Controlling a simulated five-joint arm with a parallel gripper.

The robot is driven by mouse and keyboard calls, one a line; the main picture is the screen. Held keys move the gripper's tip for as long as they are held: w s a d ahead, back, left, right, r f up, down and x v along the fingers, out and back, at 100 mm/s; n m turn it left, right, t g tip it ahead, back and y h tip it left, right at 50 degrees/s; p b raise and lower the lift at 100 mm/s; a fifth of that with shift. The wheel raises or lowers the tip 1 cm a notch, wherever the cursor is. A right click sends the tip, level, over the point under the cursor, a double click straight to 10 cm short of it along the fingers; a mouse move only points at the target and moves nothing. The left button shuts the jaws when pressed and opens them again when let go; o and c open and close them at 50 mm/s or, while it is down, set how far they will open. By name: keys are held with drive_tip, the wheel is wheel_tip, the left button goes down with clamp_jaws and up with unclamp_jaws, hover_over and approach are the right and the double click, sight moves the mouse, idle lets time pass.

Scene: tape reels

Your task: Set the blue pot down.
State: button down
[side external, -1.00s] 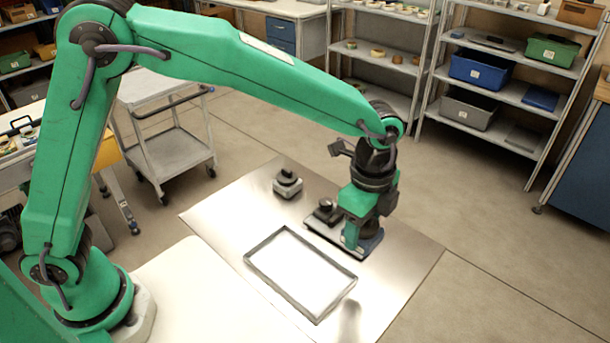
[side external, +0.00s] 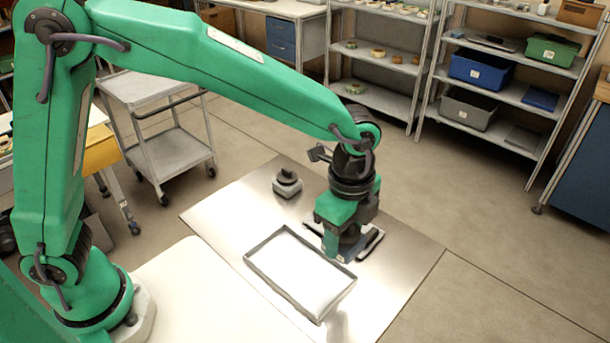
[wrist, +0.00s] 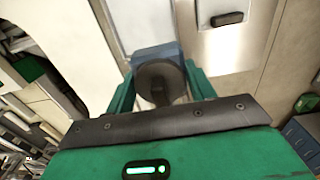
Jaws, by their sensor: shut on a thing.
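The blue pot (wrist: 151,56) is between my gripper's fingers (wrist: 162,84) in the wrist view. It has a blue, square-looking body and a dark round top. In the side external view my gripper (side external: 343,246) points down, shut on the pot, whose blue side (side external: 350,252) shows low between the fingers. The pot is by the right edge of a shallow grey-rimmed tray (side external: 262,270) with a white, empty floor. I cannot tell the pot's exact height above the surface.
A dark flat base (side external: 372,243) lies behind my gripper, mostly hidden. A grey block with a black knob (side external: 287,184) stands at the back of the metal sheet (side external: 410,262). The sheet's right side is clear. Shelves (side external: 500,90) and a trolley (side external: 170,150) stand farther off.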

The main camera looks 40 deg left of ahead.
drive_tip(key=s+a, duration=0.5)
drive_tip(key=s, duration=0.6)
drive_tip(key=shift+s+a+f, duration=0.2)
drive_tip(key=shift+s+f, duration=0.15)
drive_tip(key=shift+f, duration=0.1)
drive_tip(key=shift+w, duration=0.1)
hover_over(285, 259)
wheel_tip(285, 259, down, 7)
drive_tip(key=shift+d, duration=0.1)
drive_tip(key=shift+f, duration=2)
drive_tip(key=shift+f, duration=0.15)
